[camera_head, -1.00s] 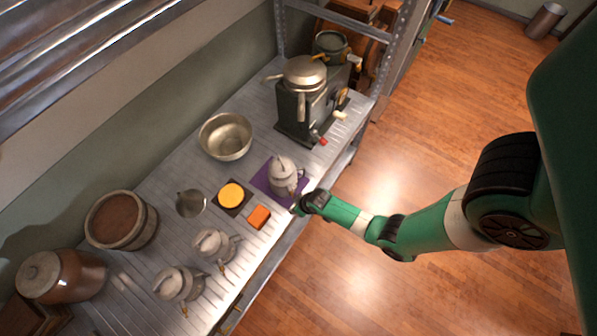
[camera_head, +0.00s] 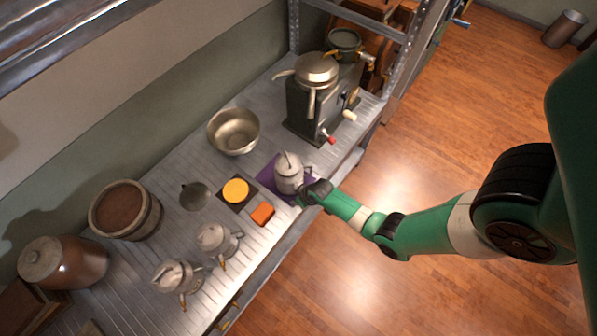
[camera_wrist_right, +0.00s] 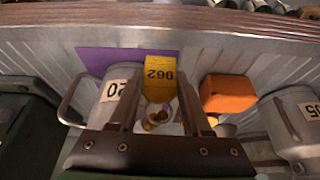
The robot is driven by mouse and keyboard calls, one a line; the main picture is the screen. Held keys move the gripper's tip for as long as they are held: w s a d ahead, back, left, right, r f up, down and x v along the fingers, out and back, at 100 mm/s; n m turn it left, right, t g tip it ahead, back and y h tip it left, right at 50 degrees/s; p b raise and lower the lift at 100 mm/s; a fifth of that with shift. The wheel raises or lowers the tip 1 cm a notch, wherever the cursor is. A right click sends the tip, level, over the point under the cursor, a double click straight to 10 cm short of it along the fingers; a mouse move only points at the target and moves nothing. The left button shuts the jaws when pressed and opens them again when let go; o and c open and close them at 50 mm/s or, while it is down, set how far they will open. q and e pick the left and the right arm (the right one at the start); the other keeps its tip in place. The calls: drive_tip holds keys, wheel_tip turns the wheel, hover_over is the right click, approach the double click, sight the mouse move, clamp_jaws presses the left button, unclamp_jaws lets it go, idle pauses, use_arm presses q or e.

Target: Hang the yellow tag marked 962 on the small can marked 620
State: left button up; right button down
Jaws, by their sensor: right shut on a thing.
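The yellow tag (camera_wrist_right: 160,73) marked 962 sits between the fingers of my right gripper (camera_wrist_right: 161,85), which is shut on it. Brass-coloured round parts show below the tag. A small grey can (camera_wrist_right: 112,92) with a wire handle stands just left of the tag; its label shows "20", the rest hidden. In the head view this can (camera_head: 288,178) stands upright on a purple mat (camera_head: 267,178). My right gripper (camera_head: 305,196) is close to its right side. I cannot tell whether the tag touches the can or its handle. My left gripper is out of view.
An orange block (camera_head: 262,213) and a dark square with a yellow disc (camera_head: 236,190) lie left of the mat. Two more cans, one here (camera_head: 214,239) and one there (camera_head: 172,279), stand nearer. A metal bowl (camera_head: 233,132) and a machine (camera_head: 310,107) stand behind.

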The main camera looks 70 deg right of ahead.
drive_tip(key=shift+c, duration=1.4)
unclamp_jaws()
drive_tip(key=shift+r, duration=0.1)
drive_tip(key=p+v, duration=0.9)
drive_tip(key=v, duration=0.2)
drive_tip(key=shift+s, duration=0.2)
drive_tip(key=shift+r, duration=0.15)
